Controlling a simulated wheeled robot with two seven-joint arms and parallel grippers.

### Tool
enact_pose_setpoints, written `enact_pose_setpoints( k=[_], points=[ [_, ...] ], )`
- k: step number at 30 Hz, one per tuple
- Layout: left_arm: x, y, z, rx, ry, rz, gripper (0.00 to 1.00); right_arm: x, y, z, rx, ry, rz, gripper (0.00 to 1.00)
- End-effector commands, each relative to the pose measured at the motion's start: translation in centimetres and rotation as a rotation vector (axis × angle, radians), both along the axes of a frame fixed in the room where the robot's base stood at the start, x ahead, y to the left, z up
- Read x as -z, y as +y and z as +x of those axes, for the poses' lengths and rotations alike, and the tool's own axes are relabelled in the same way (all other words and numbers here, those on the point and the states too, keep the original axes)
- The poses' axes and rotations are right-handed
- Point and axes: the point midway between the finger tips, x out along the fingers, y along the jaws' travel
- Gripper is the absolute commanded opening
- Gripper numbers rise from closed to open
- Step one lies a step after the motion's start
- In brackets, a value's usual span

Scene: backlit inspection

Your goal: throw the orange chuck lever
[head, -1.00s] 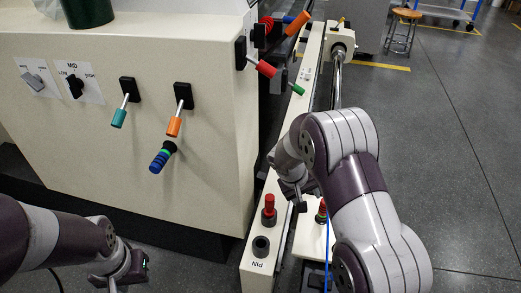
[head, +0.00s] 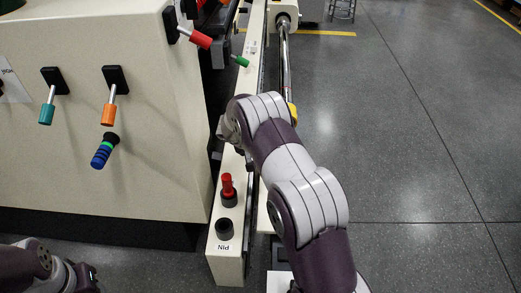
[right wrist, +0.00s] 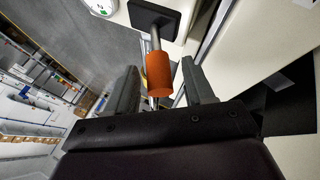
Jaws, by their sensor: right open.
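In the right wrist view an orange lever handle (right wrist: 160,78) on a metal rod comes from a black square mount (right wrist: 160,17). My right gripper (right wrist: 161,70) is open, with one finger on each side of the handle and visible gaps. In the head view another orange-handled lever (head: 108,114) hangs on the cream panel (head: 160,165) with no gripper at it. My right gripper is hidden in the head view by its own arm. My left gripper (head: 84,279) is at the bottom left corner, partly cut off; its jaws are unclear.
A green-tipped lever (head: 241,61) is near the rail (head: 228,255), which carries a red pin (head: 228,185). Grey floor (head: 420,180) is clear at the right.

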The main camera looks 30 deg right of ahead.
Motion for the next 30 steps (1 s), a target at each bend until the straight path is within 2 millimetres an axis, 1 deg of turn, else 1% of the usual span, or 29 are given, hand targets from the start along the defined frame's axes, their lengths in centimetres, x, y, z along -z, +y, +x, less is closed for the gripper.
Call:
enact_pose_setpoints(
  k=[8, 9, 10, 11, 12, 13, 14, 23, 30],
  points=[
    [0.0, 0.0, 0.0, 0.000, 0.000, 0.000, 0.43, 0.2, -0.2, 0.1, -0.001, 0.000, 0.000, 0.53],
    [0.0, 0.0, 0.0, 0.000, 0.000, 0.000, 0.43, 0.2, -0.2, 0.1, -0.001, 0.000, 0.000, 0.46],
    [0.0, 0.0, 0.0, 0.000, 0.000, 0.000, 0.43, 0.2, -0.2, 0.1, -0.001, 0.000, 0.000, 0.36],
    [0.0, 0.0, 0.0, 0.000, 0.000, 0.000, 0.43, 0.2, -0.2, 0.1, -0.001, 0.001, 0.000, 0.27],
    [0.0, 0.0, 0.0, 0.000, 0.000, 0.000, 0.43, 0.2, -0.2, 0.1, -0.001, 0.001, 0.000, 0.14],
    [0.0, 0.0, 0.0, 0.000, 0.000, 0.000, 0.43, 0.2, -0.2, 0.1, -0.001, 0.001, 0.000, 0.04],
    [0.0, 0.0, 0.0, 0.000, 0.000, 0.000, 0.43, 0.2, -0.2, 0.1, -0.001, 0.001, 0.000, 0.00],
    [-0.1, 0.0, 0.0, 0.000, 0.000, 0.000, 0.43, 0.1, -0.3, 0.0, 0.000, -0.011, 0.018, 0.00],
    [-0.6, 0.0, 0.0, 0.000, 0.000, 0.000, 0.43, -0.6, -1.2, -0.6, 0.004, -0.072, 0.117, 0.00]
  ],
)
